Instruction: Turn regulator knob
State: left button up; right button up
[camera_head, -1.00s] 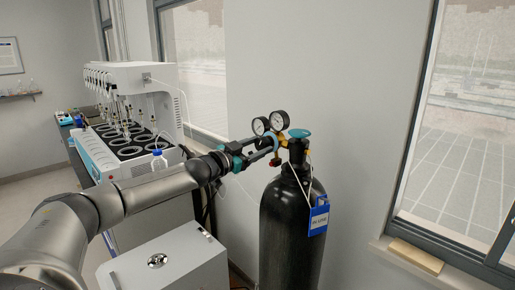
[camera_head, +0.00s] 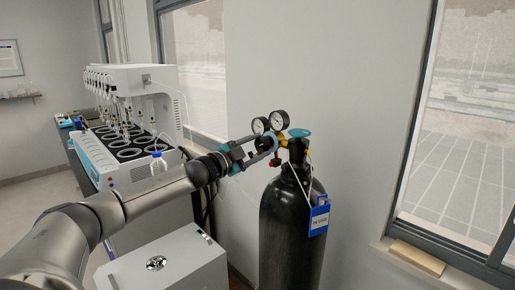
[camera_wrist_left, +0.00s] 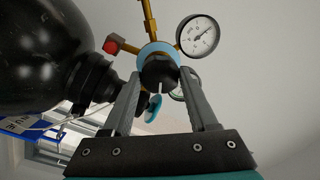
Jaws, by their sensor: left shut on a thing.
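The regulator sits at the neck of a black gas cylinder (camera_head: 291,235), with two round gauges (camera_head: 279,121) and brass fittings. My left gripper (camera_head: 268,144) reaches in from the left at the regulator's front. In the left wrist view the black regulator knob (camera_wrist_left: 159,71) lies between the two grey fingers, which are shut on its sides. A pale blue ring (camera_wrist_left: 158,49) shows behind the knob. One gauge (camera_wrist_left: 199,35) is clear in the wrist view; the other is partly hidden by a finger. My right gripper is not in view.
A teal valve handwheel (camera_head: 299,133) tops the cylinder, close right of the gripper. A blue tag (camera_head: 319,217) hangs from its neck. A grey-white box (camera_head: 170,262) stands below my arm. A distiller bench unit (camera_head: 130,120) is behind left. Wall and windows lie behind.

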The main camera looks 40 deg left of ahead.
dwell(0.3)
pick_arm(q)
jog(key=o, duration=1.4)
jog(key=shift+s+a+f+b, duration=0.1)
jog(key=shift+s+f+b, duration=0.15)
jog(key=shift+s, duration=0.35)
jog(key=shift+s+b, duration=0.4)
jog(key=shift+s, duration=0.3)
jog(key=p, duration=0.3)
send_near(260, 146)
jog(key=shift+s, duration=1.95)
jog(key=shift+s+a+f, duration=0.1)
jog(key=shift+s, duration=0.45)
jog(key=shift+s+a+f, duration=0.1)
jog(key=shift+s, duration=0.45)
